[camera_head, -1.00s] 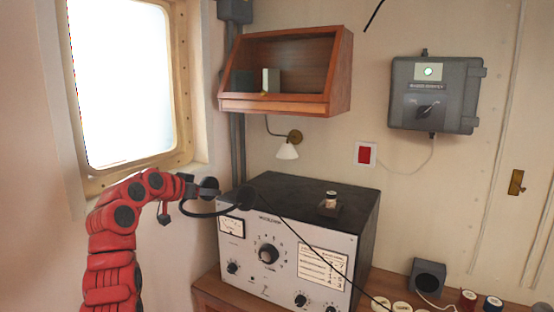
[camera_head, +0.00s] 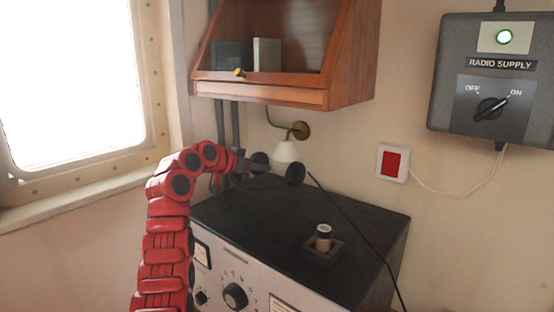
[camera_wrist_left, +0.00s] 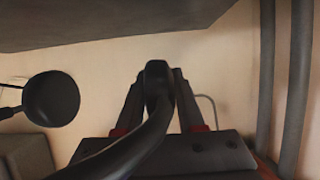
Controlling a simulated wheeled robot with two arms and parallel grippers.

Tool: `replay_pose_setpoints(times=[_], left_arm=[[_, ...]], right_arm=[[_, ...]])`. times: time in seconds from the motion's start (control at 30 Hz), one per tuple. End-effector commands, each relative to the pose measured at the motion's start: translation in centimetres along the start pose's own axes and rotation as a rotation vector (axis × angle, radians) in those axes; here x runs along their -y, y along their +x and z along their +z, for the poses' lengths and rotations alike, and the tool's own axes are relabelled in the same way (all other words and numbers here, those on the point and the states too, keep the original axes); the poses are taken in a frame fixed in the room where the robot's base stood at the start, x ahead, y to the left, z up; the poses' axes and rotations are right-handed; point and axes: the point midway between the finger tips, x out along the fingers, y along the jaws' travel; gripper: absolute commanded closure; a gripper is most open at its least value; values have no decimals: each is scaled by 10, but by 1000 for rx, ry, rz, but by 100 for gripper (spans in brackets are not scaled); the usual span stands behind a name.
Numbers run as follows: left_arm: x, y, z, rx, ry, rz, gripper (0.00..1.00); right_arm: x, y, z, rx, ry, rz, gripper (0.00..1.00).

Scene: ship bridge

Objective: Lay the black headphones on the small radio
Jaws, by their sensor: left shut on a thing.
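The black headphones have two round cups, and one cup (camera_head: 295,173) hangs out to the right in the head view. An ear cup (camera_wrist_left: 50,99) hangs at the left there. In the head view the headphones appear over the back left part of a radio set (camera_head: 270,225) with a flat black top and a dial front. I cannot tell their exact height above it. My right gripper is not in view.
A small spool-like piece (camera_head: 323,238) stands in a square holder on the set's top. A wooden shelf (camera_head: 280,97) and a wall lamp (camera_head: 285,150) are above and behind. A thin black cable (camera_head: 350,220) crosses the right side. The left part of the top is bare.

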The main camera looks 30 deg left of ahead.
Motion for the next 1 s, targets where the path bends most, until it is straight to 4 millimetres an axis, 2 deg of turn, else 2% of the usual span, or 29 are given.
replay_pose_setpoints(times=[0.27, 0.73, 1.0], left_arm=[[0, 2, 6, -1, 0, -1, 100], [0, 19, 45, 0, -2, 0, 100], [0, 22, 53, -2, 0, -1, 100]], right_arm=[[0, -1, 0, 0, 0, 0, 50], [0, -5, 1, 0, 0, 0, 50], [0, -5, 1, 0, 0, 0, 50]])
